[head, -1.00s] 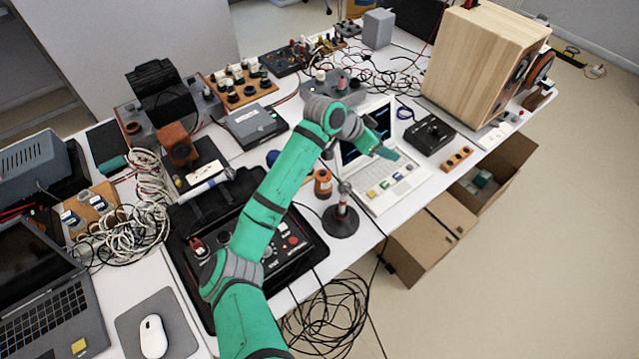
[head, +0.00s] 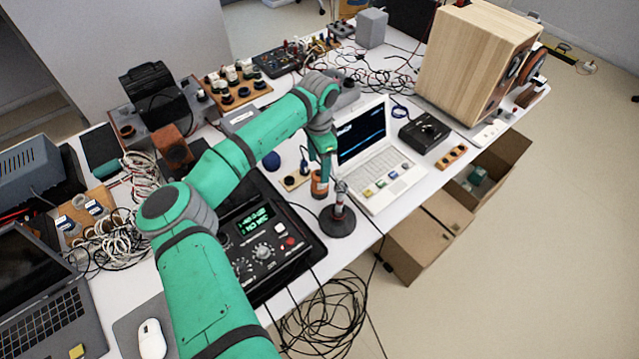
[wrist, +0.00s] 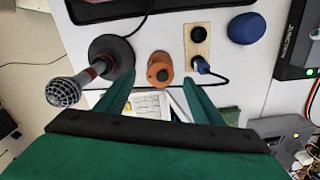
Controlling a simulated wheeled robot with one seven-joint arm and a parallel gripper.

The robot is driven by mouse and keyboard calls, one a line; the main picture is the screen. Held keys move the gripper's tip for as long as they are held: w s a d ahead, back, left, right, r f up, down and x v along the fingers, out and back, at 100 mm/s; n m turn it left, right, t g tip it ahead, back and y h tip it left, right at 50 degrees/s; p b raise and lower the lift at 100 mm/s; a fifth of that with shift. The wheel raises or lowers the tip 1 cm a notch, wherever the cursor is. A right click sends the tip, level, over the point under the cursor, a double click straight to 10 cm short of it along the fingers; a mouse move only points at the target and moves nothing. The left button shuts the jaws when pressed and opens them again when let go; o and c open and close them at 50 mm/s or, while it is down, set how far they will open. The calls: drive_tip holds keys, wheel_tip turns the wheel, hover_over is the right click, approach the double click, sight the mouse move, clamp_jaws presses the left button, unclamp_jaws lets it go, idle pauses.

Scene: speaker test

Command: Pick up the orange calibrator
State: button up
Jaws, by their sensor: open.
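The orange calibrator (head: 319,187) stands upright on the white table, beside the round dark base of a microphone stand. In the wrist view the calibrator (wrist: 160,66) is seen from above as an orange body with a dark round top. My gripper (head: 324,172) points down right at the calibrator, and its fingers hide part of it in the head view. In the wrist view my gripper (wrist: 157,88) is open, with the calibrator between and slightly beyond the fingertips. I cannot tell whether the fingers touch it.
The microphone on its stand (head: 337,218) is close on the right. A small wooden block with sockets (head: 294,181) and a blue ball (head: 272,161) lie to the left. A white laptop (head: 385,178) is behind right, and a black control case (head: 300,235) is in front left.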

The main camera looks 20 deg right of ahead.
sight(320, 184)
drive_tip(key=shift+d+f, duration=0.2)
drive_tip(key=shift+f, duration=2.85)
drive_tip(key=c, duration=1.4)
